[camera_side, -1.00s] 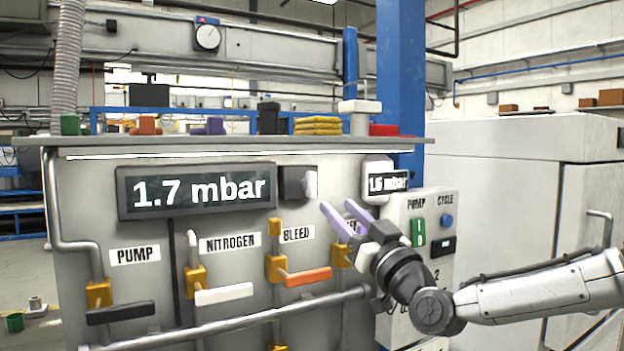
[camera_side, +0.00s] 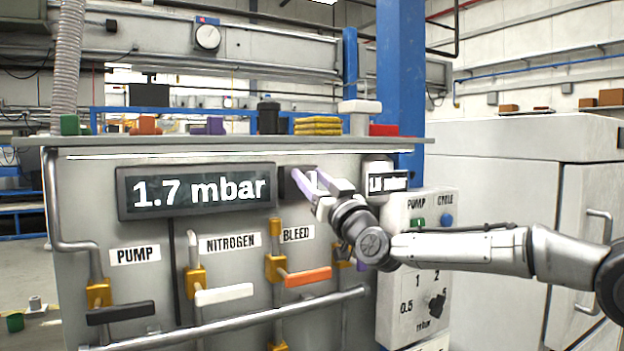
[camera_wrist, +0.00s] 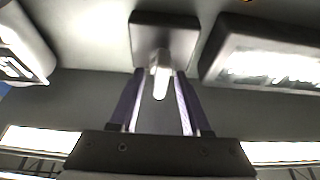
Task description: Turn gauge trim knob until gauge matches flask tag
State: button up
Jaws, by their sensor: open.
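The gauge (camera_side: 196,191) is a dark display reading 1.7 mbar. It also shows at the right of the wrist view (camera_wrist: 262,68), too glaring to read. The trim knob (camera_side: 286,183) has a dark square base and a light handle, right of the gauge. In the wrist view the knob handle (camera_wrist: 160,75) stands between my fingertips, with a small gap visible on each side. My gripper (camera_side: 305,183) is open, its purple fingers at the knob and covering part of it. The flask tag (camera_side: 389,183) is on a white body right of the knob; its number is partly hidden and hard to read.
Below are the black pump handle (camera_side: 120,312), the white nitrogen handle (camera_side: 223,294) and the orange bleed handle (camera_side: 306,277). A horizontal pipe (camera_side: 240,317) crosses the panel low down. A shelf edge (camera_side: 230,146) overhangs the panel. A control box (camera_side: 415,300) stands at right, below my arm.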

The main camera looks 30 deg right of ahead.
grip_shut()
jog(key=shift+f, duration=0.1)
